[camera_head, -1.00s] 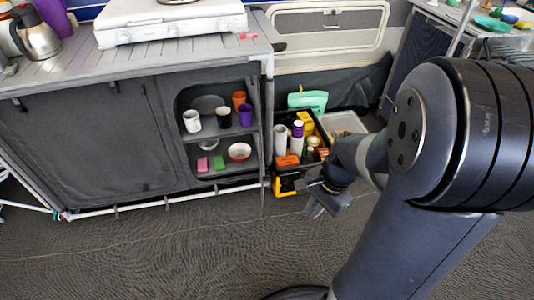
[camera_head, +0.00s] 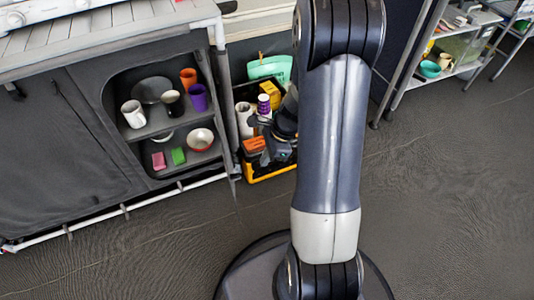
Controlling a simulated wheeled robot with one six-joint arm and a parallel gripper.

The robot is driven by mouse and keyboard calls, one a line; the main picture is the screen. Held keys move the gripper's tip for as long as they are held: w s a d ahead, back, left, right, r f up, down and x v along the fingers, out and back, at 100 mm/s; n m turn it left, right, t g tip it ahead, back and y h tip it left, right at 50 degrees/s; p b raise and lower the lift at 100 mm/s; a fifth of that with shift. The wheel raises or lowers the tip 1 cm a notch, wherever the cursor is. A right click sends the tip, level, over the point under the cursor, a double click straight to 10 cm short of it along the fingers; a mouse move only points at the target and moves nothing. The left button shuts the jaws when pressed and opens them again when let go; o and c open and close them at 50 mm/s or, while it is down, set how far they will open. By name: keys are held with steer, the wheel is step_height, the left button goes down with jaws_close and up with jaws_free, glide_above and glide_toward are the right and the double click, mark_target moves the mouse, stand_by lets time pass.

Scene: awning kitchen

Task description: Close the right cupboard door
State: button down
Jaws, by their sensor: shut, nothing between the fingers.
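The grey fabric cupboard (camera_head: 75,130) stands at the left, its right compartment open. Cups, a plate, bowls and sponges show on its two shelves. The right cupboard door (camera_head: 228,130) stands open and shows nearly edge-on as a thin strip at the compartment's right side. My gripper (camera_head: 266,153) is to the right of the door, over the crate, shut and empty. My arm partly hides it, and I cannot tell whether it touches anything.
A black and yellow crate (camera_head: 262,175) with bottles and boxes stands on the floor right of the door. A metal shelf rack (camera_head: 445,72) is at the far right. The dark floor (camera_head: 130,250) in front of the cupboard is clear.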

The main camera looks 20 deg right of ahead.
steer(key=w+a+f+b, duration=0.1)
steer(key=a+f+b, duration=0.1)
steer(key=a+f, duration=0.2)
steer(key=shift+a+f+b, duration=0.2)
steer(key=shift+a+b, duration=0.2)
steer(key=shift+a, duration=0.45)
